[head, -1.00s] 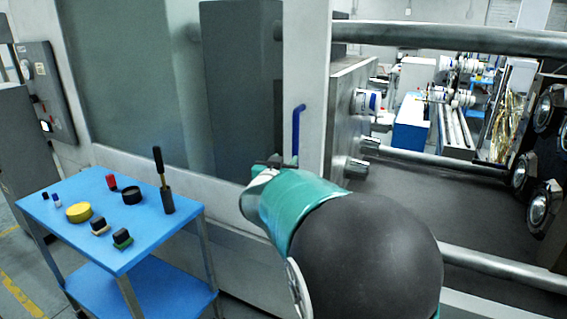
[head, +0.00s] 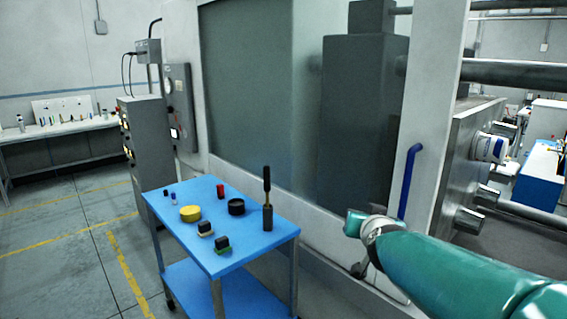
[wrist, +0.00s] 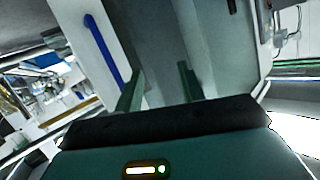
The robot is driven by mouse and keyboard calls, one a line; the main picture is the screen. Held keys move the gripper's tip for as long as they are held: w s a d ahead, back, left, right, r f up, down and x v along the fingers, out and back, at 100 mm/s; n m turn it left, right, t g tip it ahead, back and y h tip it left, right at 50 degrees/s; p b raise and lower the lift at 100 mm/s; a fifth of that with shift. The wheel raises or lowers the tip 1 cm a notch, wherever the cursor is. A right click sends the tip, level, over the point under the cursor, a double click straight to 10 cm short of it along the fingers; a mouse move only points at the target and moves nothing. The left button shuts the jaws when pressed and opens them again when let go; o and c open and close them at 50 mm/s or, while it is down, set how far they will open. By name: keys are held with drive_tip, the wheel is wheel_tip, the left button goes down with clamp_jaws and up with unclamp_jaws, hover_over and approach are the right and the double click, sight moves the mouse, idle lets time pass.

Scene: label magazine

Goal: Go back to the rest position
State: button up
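My gripper (wrist: 161,80) shows in the wrist view with its two green fingers apart and nothing between them. It points toward the grey machine front, where the blue door handle (wrist: 101,48) stands left of the fingers. In the head view my green arm reaches in from the lower right, and its end lies just below and left of the blue handle (head: 409,182). The fingers are not clear there, and I cannot tell how far the arm end is from the machine.
A blue cart (head: 236,259) stands before the machine, left of my arm, holding a yellow disc (head: 190,214), a black ring (head: 236,207), an upright dark-handled tool (head: 267,197) and small blocks. Open floor (head: 75,255) lies at left; a workbench (head: 70,129) stands behind.

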drive_tip(key=s+a+f+n+g, duration=0.1)
drive_tip(key=s+f+g, duration=0.2)
drive_tip(key=s, duration=0.6)
drive_tip(key=s+a+f+n+g, duration=0.1)
drive_tip(key=s+f+g, duration=0.2)
drive_tip(key=s, duration=0.6)
drive_tip(key=s+a+f+g+y, duration=0.1)
drive_tip(key=s+f+g, duration=0.1)
drive_tip(key=s, duration=0.8)
drive_tip(key=shift+a+f+n+g, duration=0.25)
drive_tip(key=shift+f+n+g, duration=0.15)
drive_tip(key=shift+f, duration=0.3)
